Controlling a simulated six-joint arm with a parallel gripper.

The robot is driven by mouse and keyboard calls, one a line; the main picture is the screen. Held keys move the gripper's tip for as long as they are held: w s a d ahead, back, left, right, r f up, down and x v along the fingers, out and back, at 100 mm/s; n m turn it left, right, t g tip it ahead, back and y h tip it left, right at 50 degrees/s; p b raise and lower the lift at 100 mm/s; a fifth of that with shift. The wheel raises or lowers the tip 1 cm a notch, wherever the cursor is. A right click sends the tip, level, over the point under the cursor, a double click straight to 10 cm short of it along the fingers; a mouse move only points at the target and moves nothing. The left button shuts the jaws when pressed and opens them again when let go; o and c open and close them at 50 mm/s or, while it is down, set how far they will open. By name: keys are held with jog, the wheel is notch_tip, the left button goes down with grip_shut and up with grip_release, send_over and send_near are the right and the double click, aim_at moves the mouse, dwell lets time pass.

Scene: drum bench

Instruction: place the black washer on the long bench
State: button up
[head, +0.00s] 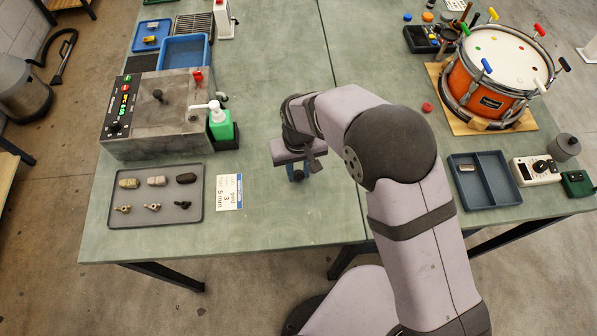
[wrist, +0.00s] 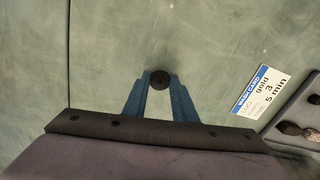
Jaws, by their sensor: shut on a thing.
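My gripper (wrist: 160,97) points down over the green long bench (head: 270,100). In the wrist view its two blue fingers are shut on a small round black washer (wrist: 160,79) at their tips. The washer has a small dark hole at its middle. The washer cannot be made out in the head view. I cannot tell whether the washer touches the bench top.
A white card (head: 229,192) and a grey tray (head: 153,197) with several small parts lie to the left. A green bottle (head: 221,124) stands by the control box (head: 160,110). A drum (head: 493,75) and blue divided tray (head: 484,181) are at right. The bench around my gripper is clear.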

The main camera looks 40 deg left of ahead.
aim_at(298, 174)
notch_tip(298, 174, up, 10)
jog(key=b, duration=0.3)
dwell(0.4)
